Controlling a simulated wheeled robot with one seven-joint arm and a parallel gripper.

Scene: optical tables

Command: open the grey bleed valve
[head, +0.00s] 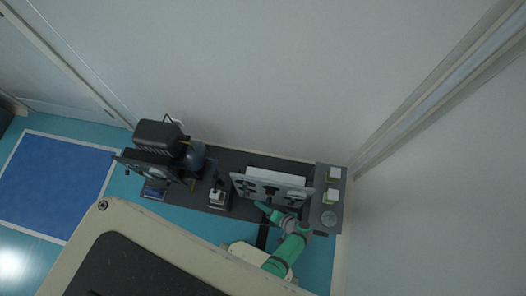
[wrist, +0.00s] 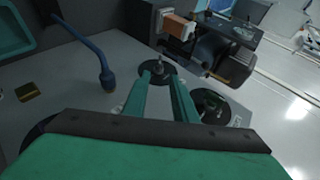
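In the wrist view my gripper (wrist: 162,86) has two green fingers apart, with a gap and nothing visibly held between them. The fingertips reach the lower edge of a round black disc with a small metal stem (wrist: 158,69) on a grey panel (wrist: 65,132); whether they touch it is unclear. A second dark round part (wrist: 209,103) is to the right, partly behind the right finger. I cannot tell which part is the grey bleed valve. In the head view the panel (head: 240,183) stands upright on the bench, with my gripper (head: 261,207) close in front.
A blue lever or hose (wrist: 95,52) and a brass fitting (wrist: 27,92) project from the panel left of my fingers. A dark device with an orange-brown block (wrist: 178,27) stands beyond. On the bench, a microscope-like device (head: 160,137) is left, and a grey tray (head: 321,180) right.

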